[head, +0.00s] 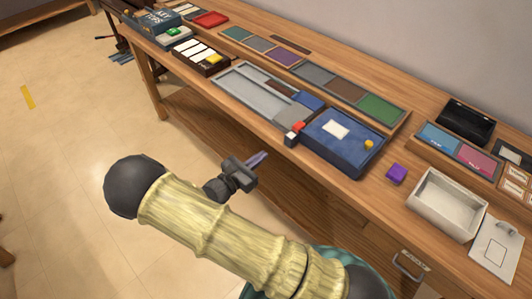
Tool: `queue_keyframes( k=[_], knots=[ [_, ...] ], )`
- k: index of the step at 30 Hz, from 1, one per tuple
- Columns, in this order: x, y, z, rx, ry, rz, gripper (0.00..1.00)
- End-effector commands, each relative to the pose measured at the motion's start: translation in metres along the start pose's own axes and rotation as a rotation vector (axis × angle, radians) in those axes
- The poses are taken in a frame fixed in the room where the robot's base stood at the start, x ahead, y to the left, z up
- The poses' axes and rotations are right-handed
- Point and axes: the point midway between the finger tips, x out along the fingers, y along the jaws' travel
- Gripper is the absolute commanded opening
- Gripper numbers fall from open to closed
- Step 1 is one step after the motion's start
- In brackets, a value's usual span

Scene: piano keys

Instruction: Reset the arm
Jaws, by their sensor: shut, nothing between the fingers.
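My gripper (260,158) is in the head view, in front of the long wooden workbench (160,75). Its narrow purplish fingers are shut together with nothing between them. They point toward the bench front and touch nothing that I can see. My arm, with a pale yellow ribbed link and a dark rounded joint, stretches across the lower middle of the picture, over the floor and the bench's lower front.
A grey tray (238,92), a blue tray (335,160), a purple cube (396,173) and a white open box (422,212) lie along the bench's front edge. A drawer handle (405,268) juts out at lower right.

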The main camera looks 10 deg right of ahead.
Motion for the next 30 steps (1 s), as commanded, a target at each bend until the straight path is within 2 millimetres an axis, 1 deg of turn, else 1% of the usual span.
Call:
queue_keyframes(
  k=[14, 17, 20, 23, 25, 27, 30],
  knots=[
    [-0.001, 0.0, 0.0, 0.0, 0.0, 0.001, 0.0],
    [0.002, -0.004, 0.002, 0.009, 0.015, -0.02, 0.0],
    [0.012, -0.019, 0.008, 0.046, 0.068, -0.097, 0.0],
    [0.023, -0.047, 0.017, 0.119, 0.166, -0.233, 0.0],
    [0.029, -0.07, 0.023, 0.189, 0.25, -0.352, 0.0],
    [0.032, -0.092, 0.029, 0.272, 0.337, -0.474, 0.0],
    [0.03, -0.119, 0.038, 0.401, 0.452, -0.639, 0.0]
  ],
)
